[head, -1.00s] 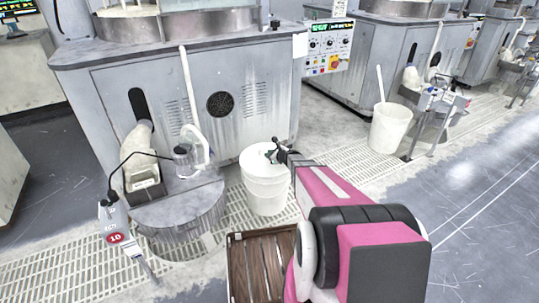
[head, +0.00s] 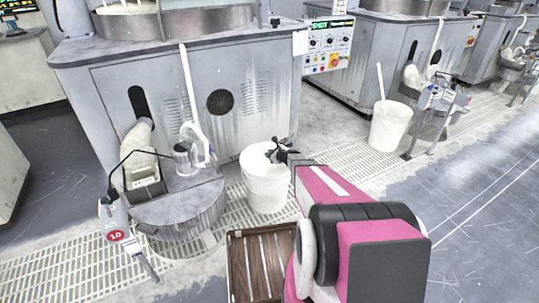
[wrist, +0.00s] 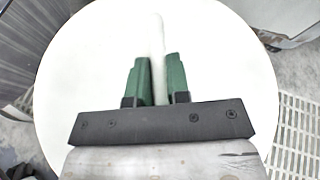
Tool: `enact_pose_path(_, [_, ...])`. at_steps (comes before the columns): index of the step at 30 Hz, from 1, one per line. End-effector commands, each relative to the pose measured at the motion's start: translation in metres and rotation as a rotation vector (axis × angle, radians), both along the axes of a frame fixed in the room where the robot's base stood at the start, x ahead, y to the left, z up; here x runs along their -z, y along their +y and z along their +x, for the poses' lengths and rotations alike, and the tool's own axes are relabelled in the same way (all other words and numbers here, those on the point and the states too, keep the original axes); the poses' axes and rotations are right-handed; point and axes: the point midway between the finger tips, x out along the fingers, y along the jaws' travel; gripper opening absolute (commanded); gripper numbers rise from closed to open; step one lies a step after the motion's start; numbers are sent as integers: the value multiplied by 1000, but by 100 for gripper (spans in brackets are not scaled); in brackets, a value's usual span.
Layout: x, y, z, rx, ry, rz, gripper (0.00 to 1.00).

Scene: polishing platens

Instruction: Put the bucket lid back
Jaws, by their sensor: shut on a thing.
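The white round bucket lid (wrist: 80,75) fills most of the wrist view, with a thin raised white grip (wrist: 158,50) running up its middle. My gripper (wrist: 163,85) has its two green fingers closed on either side of that grip. In the head view the white bucket (head: 266,192) stands upright on the floor grating, with the lid (head: 255,157) over its mouth. My gripper (head: 277,152) is at the lid's top. The lid looks level and at the rim; I cannot tell whether it is fully seated.
A wooden slatted crate (head: 240,270) is on the floor in front of the bucket. A grey polishing machine (head: 245,115) stands behind it, with a round grey basin (head: 175,215) to the left. Another white bucket (head: 388,128) with a stick stands at the right.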

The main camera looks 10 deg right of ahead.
Motion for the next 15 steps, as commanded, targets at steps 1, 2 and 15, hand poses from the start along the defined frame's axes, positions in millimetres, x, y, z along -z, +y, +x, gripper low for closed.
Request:
enact_pose_path(1, [1,0,0,0,-1,1,0])
enact_pose_path(2, [1,0,0,0,-1,1,23])
enact_pose_path(15, [0,-1,-2,0,0,0,46])
